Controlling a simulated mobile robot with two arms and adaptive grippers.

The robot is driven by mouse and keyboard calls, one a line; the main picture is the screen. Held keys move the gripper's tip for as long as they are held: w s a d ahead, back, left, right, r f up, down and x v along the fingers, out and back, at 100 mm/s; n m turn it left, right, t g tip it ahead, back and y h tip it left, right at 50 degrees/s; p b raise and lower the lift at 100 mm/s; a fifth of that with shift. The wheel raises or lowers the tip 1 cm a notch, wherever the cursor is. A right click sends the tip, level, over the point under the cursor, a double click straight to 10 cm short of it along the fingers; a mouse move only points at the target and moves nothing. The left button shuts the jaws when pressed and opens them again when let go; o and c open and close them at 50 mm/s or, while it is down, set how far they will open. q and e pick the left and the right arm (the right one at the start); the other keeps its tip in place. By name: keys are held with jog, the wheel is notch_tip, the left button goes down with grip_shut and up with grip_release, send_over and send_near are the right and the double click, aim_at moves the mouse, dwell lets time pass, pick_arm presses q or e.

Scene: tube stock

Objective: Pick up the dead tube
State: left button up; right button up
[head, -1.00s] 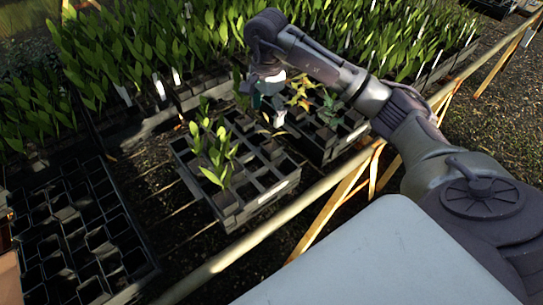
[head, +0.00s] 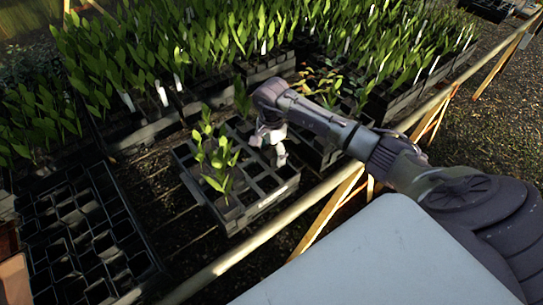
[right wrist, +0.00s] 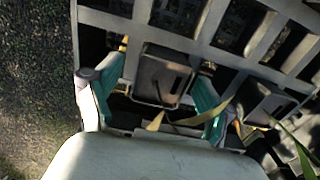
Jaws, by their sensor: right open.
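My right gripper (head: 274,150) points down over the right side of a black cell tray (head: 265,203) in the head view. In the right wrist view the gripper (right wrist: 158,92) is open. Its two teal-padded fingers stand on either side of a dark square tube (right wrist: 165,70) in the tray grid (right wrist: 195,43). Withered yellowish leaves show below this tube, near the finger on the right; which tube they belong to is unclear. In the head view the arm hides that tube. My left gripper is not in view.
Green leafy seedlings (head: 218,160) stand in the tray's left part. Another tray with yellowing plants (head: 318,80) is behind my arm. An empty cell tray (head: 75,235) lies at left. Dense trays of green plants fill the back. A bench rail (head: 240,250) runs along the front.

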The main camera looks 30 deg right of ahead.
jog(key=shift+f, duration=0.2)
jog(key=c, duration=1.3)
jog(key=shift+c, duration=0.4)
jog(key=shift+w+r, duration=0.1)
jog(key=shift+r, duration=0.05)
